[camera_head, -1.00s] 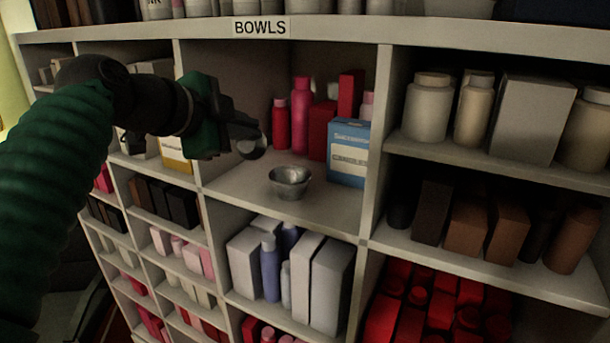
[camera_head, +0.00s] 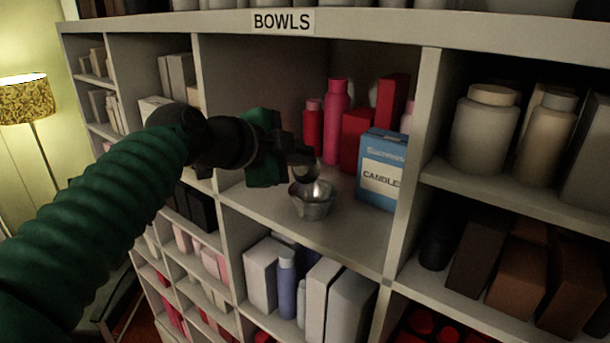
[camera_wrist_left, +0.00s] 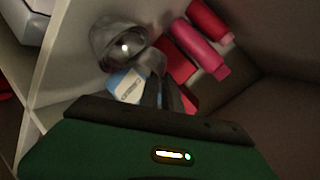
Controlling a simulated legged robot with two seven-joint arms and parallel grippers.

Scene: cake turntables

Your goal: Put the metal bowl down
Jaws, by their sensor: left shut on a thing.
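My left gripper (camera_head: 300,157) is shut on a small shiny grey metal bowl (camera_head: 309,171), which it holds tilted. My right gripper is not in view.
A blue candle box (camera_head: 383,170) stands right of the bowls. Red and pink bottles (camera_head: 336,120) and red boxes stand behind them. Upright dividers (camera_head: 412,150) bound the compartment. The shelf front is bare. A lamp (camera_head: 25,98) stands far left.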

